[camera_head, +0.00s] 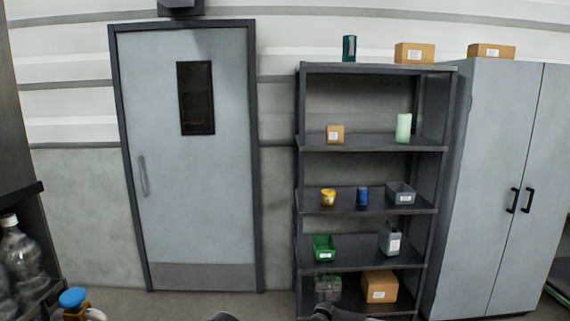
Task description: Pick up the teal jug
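No clearly recognisable teal jug shows. A dark teal upright container (349,48) stands on the top board of the dark shelf rack (375,68), near its left end; I cannot make out a handle or spout. A pale mint-green cylinder (403,128) stands on the board below, at the right. A grey jug-like bottle (389,240) with a white label stands lower on the right. My gripper is not recognisable in the view; only dark parts, perhaps of my own body, show at the bottom edge.
The rack also holds cardboard boxes (414,53), a green bin (324,248), a grey bin (400,192) and small yellow and blue containers. A grey door (190,180) is left of it, a grey cabinet (490,180) right. Clear bottles (22,252) stand at far left.

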